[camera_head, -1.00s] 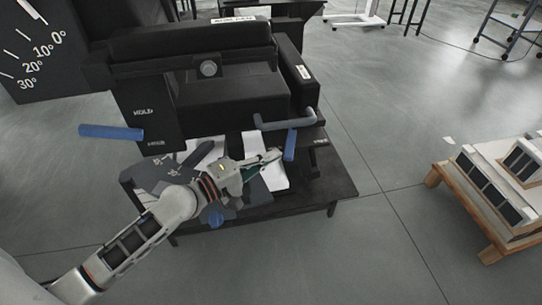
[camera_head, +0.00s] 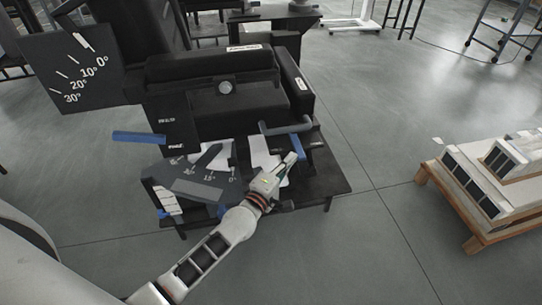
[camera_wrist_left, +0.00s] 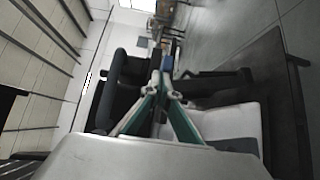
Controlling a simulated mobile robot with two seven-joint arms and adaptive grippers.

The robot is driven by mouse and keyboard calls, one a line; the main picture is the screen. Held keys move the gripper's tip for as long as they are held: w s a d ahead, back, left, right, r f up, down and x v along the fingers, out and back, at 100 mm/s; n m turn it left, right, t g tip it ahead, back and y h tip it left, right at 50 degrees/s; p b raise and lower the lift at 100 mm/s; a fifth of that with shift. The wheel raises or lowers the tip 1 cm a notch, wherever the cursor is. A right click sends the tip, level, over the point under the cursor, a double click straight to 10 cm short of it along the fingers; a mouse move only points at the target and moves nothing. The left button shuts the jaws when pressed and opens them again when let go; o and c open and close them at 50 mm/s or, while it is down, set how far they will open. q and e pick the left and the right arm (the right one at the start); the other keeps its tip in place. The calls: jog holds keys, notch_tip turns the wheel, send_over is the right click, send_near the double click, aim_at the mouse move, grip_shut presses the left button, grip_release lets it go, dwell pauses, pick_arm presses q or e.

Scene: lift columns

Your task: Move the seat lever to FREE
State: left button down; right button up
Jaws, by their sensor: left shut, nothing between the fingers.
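A black seat rig (camera_head: 215,105) stands in front of me. A blue handle (camera_head: 139,137) sticks out at its left, beside a dark panel (camera_head: 172,130) with two small white labels, too blurred to read surely. A second blue grip (camera_head: 297,146) hangs upright at the front right, below a grey bent bar (camera_head: 286,126). I cannot tell for sure which one is the seat lever. My left gripper (camera_head: 289,162) is shut and empty, its tips close to the blue grip; contact cannot be told. In the left wrist view a bit of blue (camera_wrist_left: 167,62) shows just past the shut fingertips.
A dial plate (camera_head: 194,178) with degree marks sits at the rig's lower front, and a larger one (camera_head: 75,72) stands at upper left. A wooden pallet with panelled boxes (camera_head: 482,185) is at the right. The floor between is clear.

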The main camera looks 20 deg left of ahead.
aim_at(305, 158)
pick_arm(q)
jog(key=d+n+y, duration=0.1)
jog(key=w+d+y+p, duration=0.1)
jog(key=shift+d+n+y, duration=0.2)
jog(key=shift+n+y, duration=0.2)
jog(key=shift+w+d+f, duration=0.15)
jog(key=shift+w+d, duration=0.25)
jog(key=shift+d, duration=0.35)
jog(key=shift+w+d, duration=0.3)
jog(key=shift+d, duration=0.1)
jog(key=shift+d, duration=0.1)
